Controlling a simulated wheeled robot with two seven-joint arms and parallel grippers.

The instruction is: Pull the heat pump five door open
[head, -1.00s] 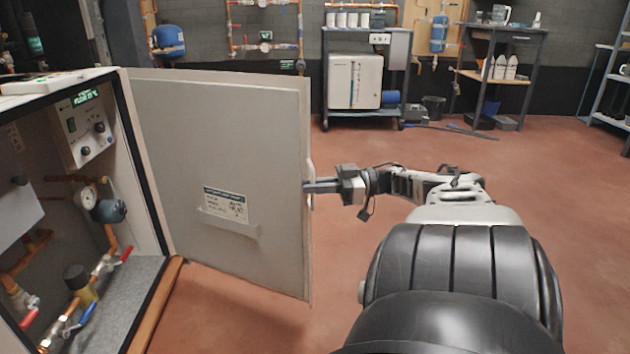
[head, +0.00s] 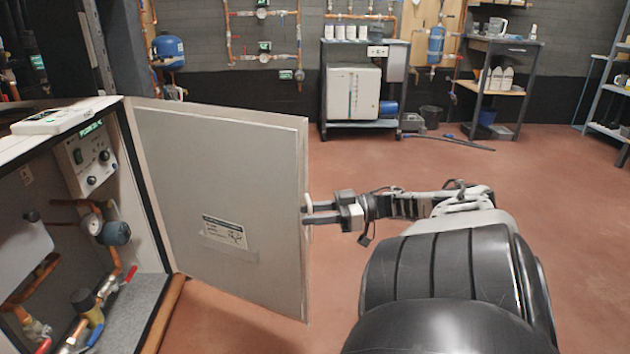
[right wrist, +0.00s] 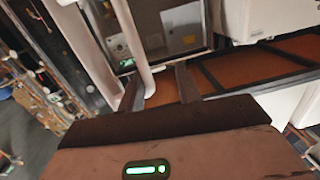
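The heat pump (head: 160,255) is at the left of the head view, with its inside exposed. Its pale grey door (head: 225,175) stands swung well out from the cabinet, its labelled inner face toward me. The white handle (head: 308,203) is on the door's free edge. My right gripper (head: 310,212) is at that edge with its two fingers apart. In the right wrist view, the handle (right wrist: 147,78) passes between the spread fingers, close to the left one. I cannot tell whether it touches. My left gripper is not in view.
Pipes, a gauge and valves (head: 115,232) fill the open cabinet. The red floor (head: 560,190) to the right is clear.

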